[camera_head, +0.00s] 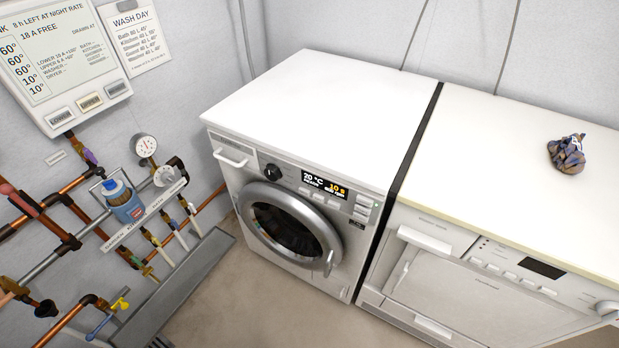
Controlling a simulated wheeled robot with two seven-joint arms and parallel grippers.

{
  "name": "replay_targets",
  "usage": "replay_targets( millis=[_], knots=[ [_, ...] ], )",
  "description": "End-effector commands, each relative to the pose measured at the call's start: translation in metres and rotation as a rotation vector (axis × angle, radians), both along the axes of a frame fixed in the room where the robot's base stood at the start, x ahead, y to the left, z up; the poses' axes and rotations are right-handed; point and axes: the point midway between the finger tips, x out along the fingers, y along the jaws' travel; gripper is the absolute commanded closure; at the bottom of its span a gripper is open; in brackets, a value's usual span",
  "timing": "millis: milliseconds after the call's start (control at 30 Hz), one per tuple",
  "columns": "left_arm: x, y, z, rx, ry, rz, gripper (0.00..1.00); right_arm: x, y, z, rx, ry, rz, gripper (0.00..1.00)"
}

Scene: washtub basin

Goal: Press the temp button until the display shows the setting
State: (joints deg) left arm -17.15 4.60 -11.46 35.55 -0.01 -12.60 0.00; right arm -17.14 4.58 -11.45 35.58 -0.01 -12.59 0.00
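A white front-loading washing machine (290,215) stands in the middle. Its dark display (325,185) shows white text that looks like "20 °C", though the first digit is hard to make out, and yellow text like "10 s". Small buttons (318,198) sit under the display and more buttons (362,206) sit to its right. Their labels are too small to read, so I cannot tell which is the temp button. A dark round knob (272,172) is left of the display. The round door (288,226) looks shut. Neither of my grippers is in view.
A wall panel (62,62) and a "WASH DAY" sheet (133,40) hang at left. Pipes, valves and a gauge (145,146) line the left wall. A second white appliance (480,270) stands right, with a dark crumpled bundle (567,153) on top. Floor (262,290) in front is clear.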

Motion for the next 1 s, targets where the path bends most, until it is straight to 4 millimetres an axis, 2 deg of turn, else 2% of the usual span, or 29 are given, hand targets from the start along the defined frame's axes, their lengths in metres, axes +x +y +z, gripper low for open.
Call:
replay_targets(
  millis=[267,367,600,1000],
  knots=[
    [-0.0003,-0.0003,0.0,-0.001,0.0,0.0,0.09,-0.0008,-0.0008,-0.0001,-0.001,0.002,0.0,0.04],
    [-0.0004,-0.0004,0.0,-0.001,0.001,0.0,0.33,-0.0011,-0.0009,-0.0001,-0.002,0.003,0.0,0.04],
    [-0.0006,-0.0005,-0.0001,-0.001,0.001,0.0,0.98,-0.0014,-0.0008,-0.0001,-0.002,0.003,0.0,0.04],
    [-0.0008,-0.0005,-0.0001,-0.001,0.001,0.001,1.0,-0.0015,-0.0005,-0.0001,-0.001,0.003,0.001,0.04]
  ],
)
